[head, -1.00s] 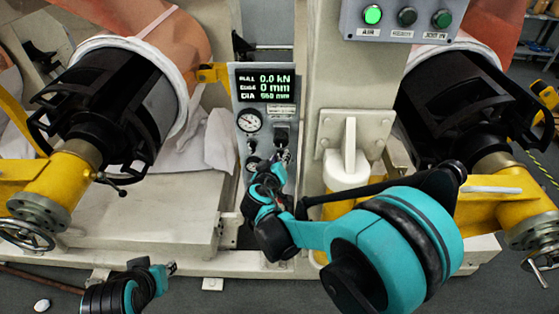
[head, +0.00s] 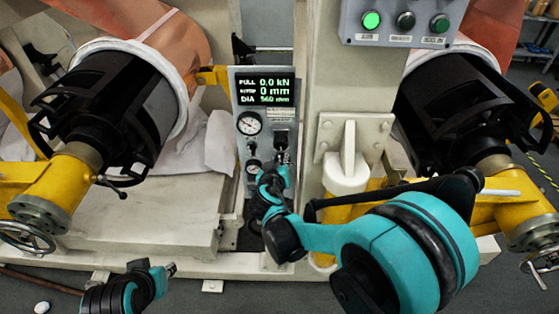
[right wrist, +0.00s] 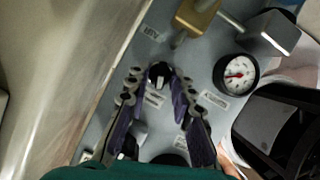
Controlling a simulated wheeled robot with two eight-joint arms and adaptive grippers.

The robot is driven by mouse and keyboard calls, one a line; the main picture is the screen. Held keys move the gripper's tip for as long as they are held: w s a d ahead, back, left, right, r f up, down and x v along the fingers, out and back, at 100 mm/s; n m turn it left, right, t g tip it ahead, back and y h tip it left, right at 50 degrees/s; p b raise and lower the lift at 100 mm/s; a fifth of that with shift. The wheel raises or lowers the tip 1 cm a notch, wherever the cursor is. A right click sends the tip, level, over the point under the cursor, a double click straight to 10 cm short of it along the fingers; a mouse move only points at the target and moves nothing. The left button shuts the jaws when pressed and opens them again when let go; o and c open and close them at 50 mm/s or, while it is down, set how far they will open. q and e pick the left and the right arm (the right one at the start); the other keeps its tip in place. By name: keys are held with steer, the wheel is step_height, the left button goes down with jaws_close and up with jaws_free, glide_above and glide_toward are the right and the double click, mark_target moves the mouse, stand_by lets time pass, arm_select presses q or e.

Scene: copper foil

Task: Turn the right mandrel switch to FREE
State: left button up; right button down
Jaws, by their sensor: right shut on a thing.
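My right gripper (head: 281,158) reaches the panel's lower right part from below. In the right wrist view, its two fingers (right wrist: 165,88) are shut on a small black switch knob (right wrist: 160,70) with a pale mark. Small labels lie beside the knob, too blurred to read, so its setting cannot be told. In the head view the gripper hides the knob. My left gripper (head: 169,270) is low at the left, away from the panel; its jaws are too small to judge.
A pressure gauge (head: 249,123) sits on the panel, also in the right wrist view (right wrist: 236,75), near a brass-coloured fitting (right wrist: 196,14). A pale post (head: 340,80) stands right of the panel. Black mandrels (head: 100,110) on yellow arms flank both sides. A button box (head: 400,22) hangs above.

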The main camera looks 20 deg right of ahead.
steer(key=m+y, duration=0.2)
steer(key=m, duration=0.1)
steer(key=shift+s+d, duration=0.1)
steer(key=shift+d, duration=0.15)
steer(key=shift+d+m+t+y+b, duration=0.15)
steer(key=shift+m+t+y+b, duration=0.45)
steer(key=shift+m+y, duration=0.85)
steer(key=shift+m+h, duration=0.25)
steer(key=shift+m, duration=0.1)
steer(key=c, duration=1.7)
jaws_free()
steer(key=v, duration=1.2)
steer(key=shift+f, duration=0.15)
